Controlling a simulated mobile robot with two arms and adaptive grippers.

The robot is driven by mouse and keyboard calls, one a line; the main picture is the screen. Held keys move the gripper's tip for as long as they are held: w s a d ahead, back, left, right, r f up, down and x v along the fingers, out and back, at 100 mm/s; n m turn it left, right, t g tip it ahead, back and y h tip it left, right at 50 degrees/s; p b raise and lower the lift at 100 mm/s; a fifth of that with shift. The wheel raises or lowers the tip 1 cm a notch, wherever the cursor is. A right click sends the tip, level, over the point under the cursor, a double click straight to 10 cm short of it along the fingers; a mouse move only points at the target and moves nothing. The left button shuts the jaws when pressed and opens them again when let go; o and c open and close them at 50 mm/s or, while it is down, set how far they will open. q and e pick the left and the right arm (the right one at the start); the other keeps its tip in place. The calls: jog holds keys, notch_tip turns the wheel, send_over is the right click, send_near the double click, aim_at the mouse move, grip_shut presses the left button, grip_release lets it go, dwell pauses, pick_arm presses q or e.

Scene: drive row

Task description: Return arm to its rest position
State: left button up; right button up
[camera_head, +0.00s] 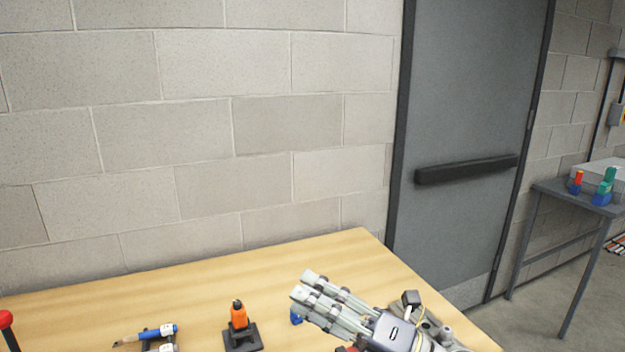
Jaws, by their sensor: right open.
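My right gripper (306,287) is at the lower middle of the head view, over the right part of the wooden table (330,252). Its fingers point left and it is open, with nothing seen between the fingers. A small blue object (296,316) shows just left of the fingers and is partly hidden by them. I cannot tell whether the gripper touches it. My left gripper is not in view.
An orange-handled tool stands in a black holder (241,337) left of the gripper. A blue-handled brush (158,333) lies farther left. A red knob (6,319) is at the left edge. Behind are a block wall and grey door (465,120); a side table (560,190) stands right.

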jog(key=w+d+f+m+t+h, duration=0.2)
jog(key=d+m+t+h, duration=0.45)
jog(key=m, duration=0.45)
jog(key=w+d+f+m+t+h, duration=0.3)
jog(key=d+m+t+h, duration=0.3)
jog(key=m, duration=0.4)
jog(key=s+d+f+m+g+h, duration=0.3)
jog(key=d+f+m+h, duration=0.15)
jog(key=f, duration=0.25)
jog(key=s+d+f+m+g+h, duration=0.25)
jog(key=f+m+g, duration=0.2)
jog(key=f, duration=0.25)
jog(key=s+f+m+g, duration=0.3)
jog(key=s+f+g, duration=0.2)
jog(key=s+f, duration=0.5)
jog(key=s+f+m+g, duration=0.2)
jog(key=s+f+g, duration=0.35)
jog(key=s, duration=0.85)
notch_tip(320, 180, down, 28)
jog(key=s+d+g, duration=0.1)
jog(key=s+d+f+g, duration=0.1)
jog(key=s+d+f, duration=0.2)
jog(key=s+f, duration=1.2)
jog(key=shift+s+n, duration=0.3)
jog(key=shift+s, duration=0.55)
